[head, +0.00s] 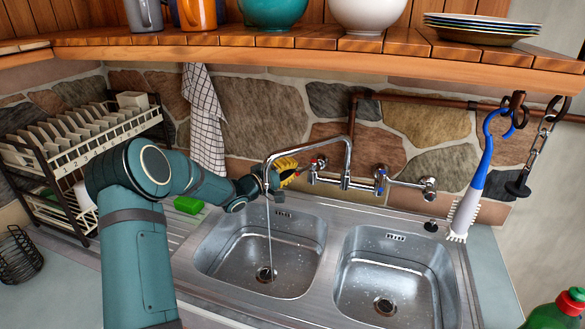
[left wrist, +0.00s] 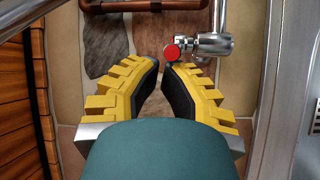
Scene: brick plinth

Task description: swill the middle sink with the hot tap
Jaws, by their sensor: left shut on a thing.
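The hot tap shows its red-marked handle in the left wrist view (left wrist: 172,52), right at my fingertips. My left gripper (head: 297,168), with yellow fingers, is shut on this handle at the left end of the wall mixer; it also shows in the left wrist view (left wrist: 162,70). The chrome spout (head: 349,155) arches out to the left. A thin stream of water (head: 269,235) falls from its end into the left of the two visible bowls (head: 313,235), near its drain. The other bowl (head: 438,290) has drops on its walls. I cannot tell which bowl is the middle one.
The blue-marked handle (head: 381,176) is right of the spout. A dish rack (head: 90,135) and green sponge (head: 188,205) are at left. A checked towel (head: 205,125) hangs behind my arm. A brush (head: 472,195) hangs at right. A wooden shelf (head: 300,52) overhangs the sink.

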